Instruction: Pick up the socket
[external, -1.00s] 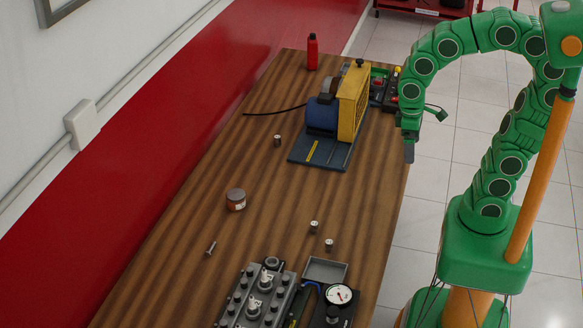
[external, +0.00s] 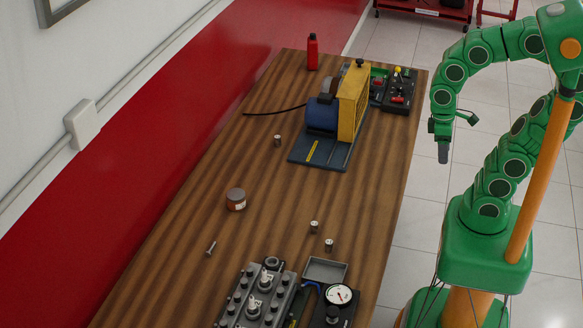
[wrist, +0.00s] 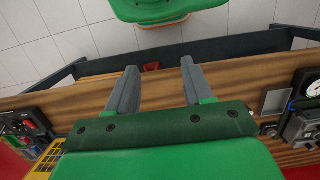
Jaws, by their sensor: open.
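Three small silver cylinders that look like sockets stand on the wooden table (external: 180,235). One socket (external: 277,140) is near the motor unit, and two more, a socket (external: 314,226) and another socket (external: 328,245), stand close together near the right edge. I cannot tell which one the task means. My gripper (external: 443,154) hangs pointing down beyond the table's right edge, apart from all of them. In the wrist view my gripper (wrist: 157,80) is open with nothing between its fingers. No socket shows clearly there.
A blue and yellow motor unit (external: 352,105), a control box (external: 398,92) and a red bottle (external: 312,52) are at the far end. An engine head (external: 256,296), grey tray (external: 325,270) and dial gauge (external: 339,294) are near.

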